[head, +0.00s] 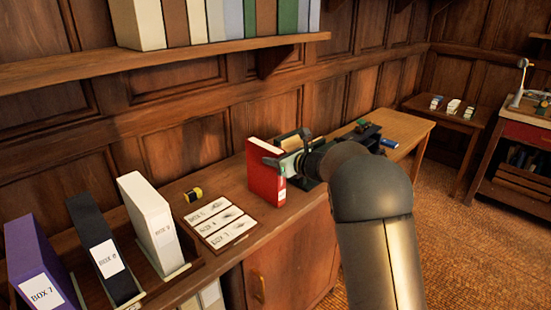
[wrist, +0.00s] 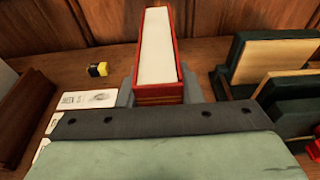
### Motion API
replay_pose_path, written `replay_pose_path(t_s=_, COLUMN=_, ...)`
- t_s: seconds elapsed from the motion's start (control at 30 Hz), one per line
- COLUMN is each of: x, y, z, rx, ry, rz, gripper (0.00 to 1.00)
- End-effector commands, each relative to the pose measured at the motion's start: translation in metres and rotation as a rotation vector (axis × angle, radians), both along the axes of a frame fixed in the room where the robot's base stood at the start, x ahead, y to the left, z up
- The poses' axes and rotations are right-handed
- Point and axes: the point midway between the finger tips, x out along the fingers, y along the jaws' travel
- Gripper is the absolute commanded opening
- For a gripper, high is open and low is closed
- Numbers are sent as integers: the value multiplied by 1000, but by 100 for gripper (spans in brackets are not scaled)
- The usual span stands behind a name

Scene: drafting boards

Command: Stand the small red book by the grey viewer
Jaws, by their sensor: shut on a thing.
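The red book (head: 264,178) is upright at the front part of the wooden counter, with its white page edges toward the wrist camera; it also shows in the wrist view (wrist: 157,48). My gripper (head: 275,162) is shut on it, one grey finger on each side in the wrist view (wrist: 158,92). I cannot tell whether the book's bottom touches the counter. I cannot pick out the grey viewer for sure; my arm hides part of the counter to the right.
Left of the book lie a card board (head: 218,224) and a yellow-black roll (head: 193,194). White (head: 150,222), black (head: 100,250) and purple (head: 38,262) box files stand further left. Dark green holders with wooden panels (wrist: 275,60) stand close on the right. A shelf (head: 200,60) hangs above.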

Motion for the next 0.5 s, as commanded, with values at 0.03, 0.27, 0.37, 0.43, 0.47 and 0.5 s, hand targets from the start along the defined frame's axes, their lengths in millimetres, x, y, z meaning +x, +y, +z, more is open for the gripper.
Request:
replay_pose_path(t_s=0.03, x=0, y=0, z=3, rx=3, ry=-5, rz=0, gripper=1)
replay_pose_path(t_s=0.27, x=0, y=0, z=1, rx=3, ry=-5, rz=0, gripper=1)
replay_pose_path(t_s=0.37, x=0, y=0, z=-1, rx=3, ry=-5, rz=0, gripper=1)
replay_pose_path(t_s=0.43, x=0, y=0, z=-2, rx=-1, ry=-1, rz=0, gripper=49)
replay_pose_path(t_s=0.47, x=0, y=0, z=-2, rx=-1, ry=-1, rz=0, gripper=54)
replay_pose_path(t_s=0.5, x=0, y=0, z=-2, rx=-1, ry=-1, rz=0, gripper=54)
